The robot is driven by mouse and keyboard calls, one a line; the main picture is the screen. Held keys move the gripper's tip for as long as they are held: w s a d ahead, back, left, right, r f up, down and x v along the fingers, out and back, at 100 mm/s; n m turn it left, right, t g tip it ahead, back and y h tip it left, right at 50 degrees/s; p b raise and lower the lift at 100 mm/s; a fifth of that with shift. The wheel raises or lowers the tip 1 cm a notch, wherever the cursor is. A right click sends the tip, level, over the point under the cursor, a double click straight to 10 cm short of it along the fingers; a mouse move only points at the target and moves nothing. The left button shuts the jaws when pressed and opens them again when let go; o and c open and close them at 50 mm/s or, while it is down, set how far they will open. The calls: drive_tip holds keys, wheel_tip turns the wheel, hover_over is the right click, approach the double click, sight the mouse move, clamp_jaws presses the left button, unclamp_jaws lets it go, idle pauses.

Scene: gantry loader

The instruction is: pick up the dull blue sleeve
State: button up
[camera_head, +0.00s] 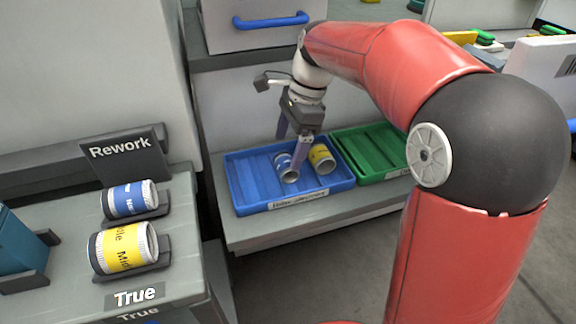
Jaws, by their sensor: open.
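A dull blue sleeve (283,163) with a pale inside lies in the blue tray (246,208), its open end towards me. A yellow sleeve (321,158) lies in the same tray just to its right. My gripper (291,152) points down over the tray with its fingers apart, one on the left and one on the right of the blue sleeve. The right finger partly covers the blue sleeve. I cannot tell whether the fingers touch it. Another blue sleeve (132,199) with a white label lies in a dark cradle on the rework bench.
A yellow sleeve (122,247) sits in a cradle below the "Rework" sign (121,151). A green tray (372,152) adjoins the blue tray on the right. A drawer with a blue handle (270,20) is above. My red arm covers much of the right side.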

sight(286, 160)
drive_tip(key=x, duration=0.4)
drive_tip(key=shift+s+f+b, duration=0.25)
drive_tip(key=shift+f+b, duration=0.05)
drive_tip(key=shift+f, duration=0.1)
drive_tip(key=shift+r, duration=0.1)
drive_tip(key=c, duration=1.2)
